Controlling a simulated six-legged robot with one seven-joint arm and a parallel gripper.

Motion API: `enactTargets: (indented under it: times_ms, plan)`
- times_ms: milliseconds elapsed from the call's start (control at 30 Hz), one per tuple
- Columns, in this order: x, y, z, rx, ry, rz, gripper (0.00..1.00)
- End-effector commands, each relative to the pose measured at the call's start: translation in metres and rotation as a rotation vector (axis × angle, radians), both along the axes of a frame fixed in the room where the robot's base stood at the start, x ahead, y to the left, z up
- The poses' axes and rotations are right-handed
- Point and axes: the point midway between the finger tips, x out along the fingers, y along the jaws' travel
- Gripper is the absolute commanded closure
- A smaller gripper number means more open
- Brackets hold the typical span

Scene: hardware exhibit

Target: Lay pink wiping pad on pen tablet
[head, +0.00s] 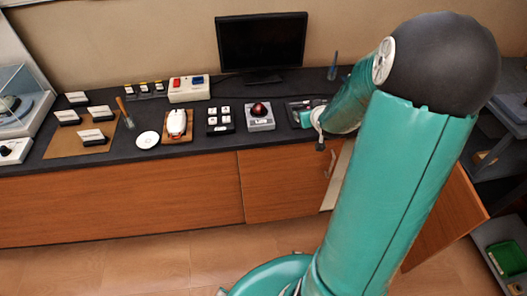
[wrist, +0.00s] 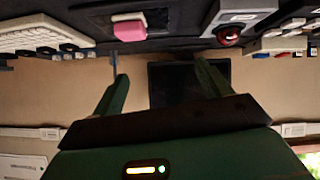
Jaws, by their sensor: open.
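The pink wiping pad (wrist: 130,27) shows in the wrist view, which is upside down, with the desk along the top. It appears to lie on the dark pen tablet (wrist: 158,18); the exact contact is hard to see. My gripper (wrist: 163,84) is open and empty, its two fingers apart, and the pad is clear of them. In the head view, the tablet (head: 293,106) is partly covered by my gripper (head: 304,118) at the right part of the desk. The pad cannot be made out there.
A red trackball (head: 259,112) stands left of the tablet, with a key block (head: 220,120) and a mouse (head: 176,122) further left. A monitor (head: 262,42) stands behind. A white keyboard (wrist: 35,34) lies at the wrist view's upper left.

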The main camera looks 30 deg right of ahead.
Motion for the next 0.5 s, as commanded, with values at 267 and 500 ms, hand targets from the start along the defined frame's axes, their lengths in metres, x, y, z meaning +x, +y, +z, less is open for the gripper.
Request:
enactTargets:
  times_ms: [267, 500]
  plan:
    - [-0.028, 0.093, 0.081, -0.041, 0.176, 0.013, 0.23]
    - [-0.089, 0.178, 0.133, 0.015, 0.287, 0.041, 0.23]
